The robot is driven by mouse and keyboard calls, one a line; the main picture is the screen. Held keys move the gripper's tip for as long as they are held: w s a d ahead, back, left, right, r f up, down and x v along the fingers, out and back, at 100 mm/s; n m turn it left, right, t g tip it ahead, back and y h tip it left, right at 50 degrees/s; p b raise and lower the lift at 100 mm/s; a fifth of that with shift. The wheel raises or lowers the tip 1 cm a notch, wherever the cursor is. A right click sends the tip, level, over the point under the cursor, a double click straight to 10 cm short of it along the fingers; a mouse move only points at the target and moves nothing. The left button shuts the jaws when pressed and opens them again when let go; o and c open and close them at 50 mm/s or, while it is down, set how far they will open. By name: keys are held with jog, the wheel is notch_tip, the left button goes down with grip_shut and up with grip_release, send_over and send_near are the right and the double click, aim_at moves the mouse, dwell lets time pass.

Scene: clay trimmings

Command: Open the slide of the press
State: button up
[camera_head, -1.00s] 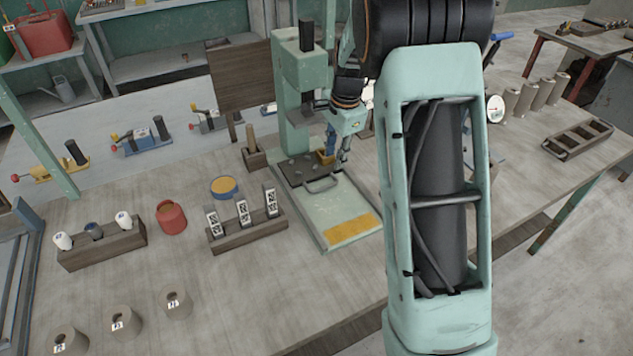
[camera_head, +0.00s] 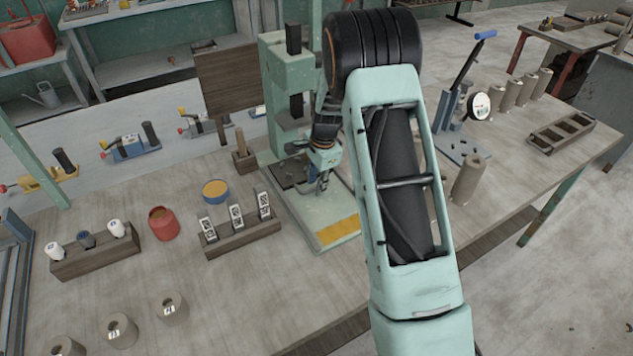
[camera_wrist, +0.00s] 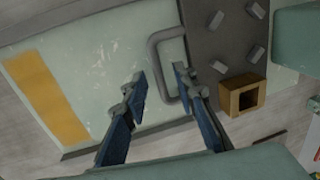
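The press (camera_head: 287,75) is a pale green column on a flat base (camera_head: 318,222) with a yellow patch at its front. Its slide is a dark plate (camera_wrist: 215,50) with small studs and a grey loop handle (camera_wrist: 154,60); the slide lies under the press column. My gripper (camera_wrist: 160,80) is open, its two blue fingers apart. In the wrist view one fingertip is left of the handle's bar and the other shows inside the loop. Contact and exact height cannot be told. In the head view my gripper (camera_head: 322,186) largely hides the handle.
A hollow wooden block (camera_wrist: 235,92) sits at the plate's edge, close to the right finger. Left of the press are a rack of marked blocks (camera_head: 240,240), a blue-rimmed yellow tub (camera_head: 215,192) and a red pot (camera_head: 163,224). Clay cylinders (camera_head: 467,180) stand at right.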

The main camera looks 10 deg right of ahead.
grip_shut()
dwell(0.4)
jog(key=shift+s+d+f, duration=0.15)
jog(key=shift+s, duration=0.3)
jog(key=c, duration=0.5)
grip_release()
jog(key=shift+s+d, duration=0.15)
jog(key=shift+s, duration=0.4)
jog(key=shift+s+d, duration=0.15)
jog(key=shift+s, duration=0.4)
jog(key=shift+o, duration=1.1)
jog(key=shift+r, duration=0.2)
jog(key=shift+o, duration=1.4)
jog(key=shift+w+f, duration=0.2)
jog(key=shift+w, duration=0.1)
